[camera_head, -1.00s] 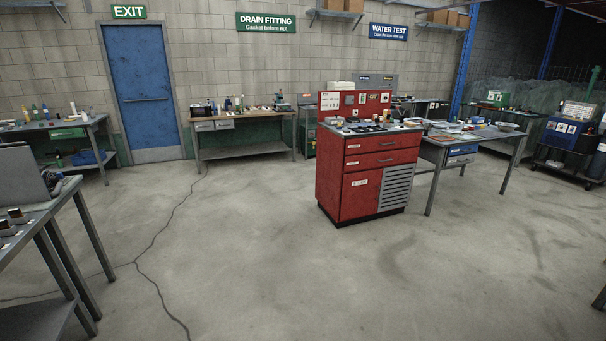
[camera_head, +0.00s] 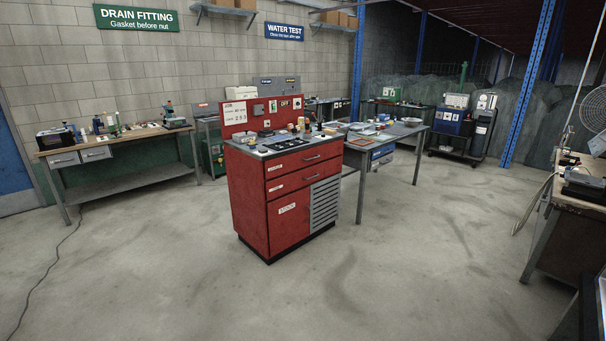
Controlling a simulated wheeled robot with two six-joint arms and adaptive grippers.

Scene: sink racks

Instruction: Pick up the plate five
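I cannot make out plate five in the head view. Small items, too small to identify, lie on the top of the red cabinet (camera_head: 287,205), among them dark flat pieces (camera_head: 292,140). More small items lie on the grey table (camera_head: 417,130) to its right, including a pale round bowl-like thing (camera_head: 411,121). Neither of my grippers is in view.
A wooden workbench (camera_head: 120,138) with tools stands against the left wall under the drain fitting sign (camera_head: 136,18). Another bench (camera_head: 575,192) is at the right edge. A blue post (camera_head: 529,85) stands at the back right. The floor (camera_head: 330,300) in front is clear.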

